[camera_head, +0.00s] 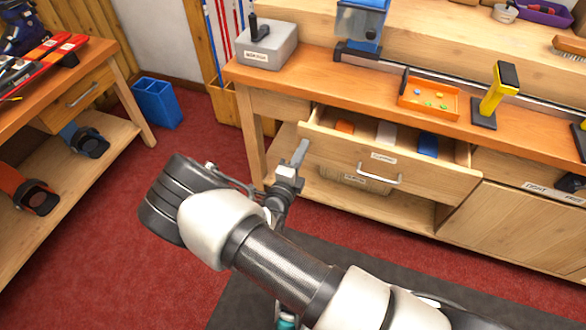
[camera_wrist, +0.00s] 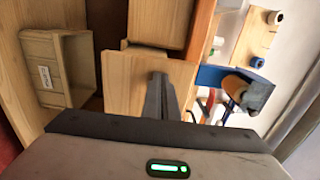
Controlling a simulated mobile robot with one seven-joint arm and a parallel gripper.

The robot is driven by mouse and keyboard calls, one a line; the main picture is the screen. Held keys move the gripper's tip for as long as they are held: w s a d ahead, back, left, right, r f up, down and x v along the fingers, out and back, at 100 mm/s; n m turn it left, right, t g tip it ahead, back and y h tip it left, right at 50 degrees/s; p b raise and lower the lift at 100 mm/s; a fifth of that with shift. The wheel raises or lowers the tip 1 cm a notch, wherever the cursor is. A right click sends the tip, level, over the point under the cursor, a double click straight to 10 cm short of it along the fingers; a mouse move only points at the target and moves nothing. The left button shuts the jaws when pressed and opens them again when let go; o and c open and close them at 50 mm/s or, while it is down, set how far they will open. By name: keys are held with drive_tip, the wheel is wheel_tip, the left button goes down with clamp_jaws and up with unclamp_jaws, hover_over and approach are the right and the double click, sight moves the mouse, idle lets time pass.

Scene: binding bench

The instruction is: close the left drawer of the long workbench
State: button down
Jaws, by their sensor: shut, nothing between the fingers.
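The long workbench (camera_head: 300,82) has its left drawer (camera_head: 335,146) pulled out, with a labelled front, a silver handle (camera_head: 380,176) and orange, white and blue items inside. My gripper (camera_head: 301,150) is shut and empty, close to the left end of the drawer front in the head view. In the wrist view the closed fingers (camera_wrist: 159,92) lie in front of a pale wooden panel (camera_wrist: 122,82), which looks like part of the drawer. Whether they touch it I cannot tell.
A labelled box (camera_wrist: 63,75) sits on the shelf below the drawer; it shows sideways in the wrist view. An orange tray (camera_head: 428,96) and a yellow-black tool (camera_head: 497,88) stand on the bench. A blue bin (camera_head: 157,102) and another bench (camera_head: 82,95) are at left. Red floor is clear between.

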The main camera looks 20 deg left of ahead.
drive_tip(key=b, duration=0.2)
approach(316, 121)
drive_tip(key=w+r, duration=0.1)
drive_tip(key=w, duration=0.1)
drive_tip(key=w+r, duration=0.1)
drive_tip(key=w, duration=0.1)
drive_tip(key=w+d+r, duration=0.1)
drive_tip(key=w, duration=0.1)
drive_tip(key=shift+w+d+r, duration=0.1)
drive_tip(key=shift+w+r, duration=0.1)
drive_tip(key=shift+w, duration=0.1)
drive_tip(key=shift+w+b, duration=0.3)
drive_tip(key=shift+w, duration=0.35)
drive_tip(key=shift+w+r, duration=0.15)
drive_tip(key=shift+r, duration=0.1)
